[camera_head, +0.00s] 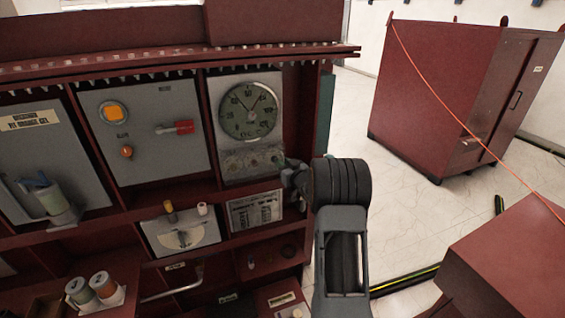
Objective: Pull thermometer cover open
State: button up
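The thermometer (249,111) is a round dark dial with white markings and pale needles, set in a light panel at the upper right of the maroon cabinet. A pale ring frames the dial and lies flat against the panel. I cannot tell a separate cover edge from it, and no swung-out cover shows. My gripper (284,168) is at the panel's lower right corner, below and right of the dial. Its fingers are small and dark, partly hidden by my wrist. I cannot tell whether they are open or touch the panel.
A panel with an orange button (114,112) and a red handle (185,127) is left of the thermometer. A label plate (255,211) sits below. A maroon cabinet (456,95) stands at the back right, with a maroon box (508,262) nearer. Pale floor (400,215) lies between.

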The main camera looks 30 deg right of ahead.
jog(key=shift+w, duration=0.35)
grip_shut()
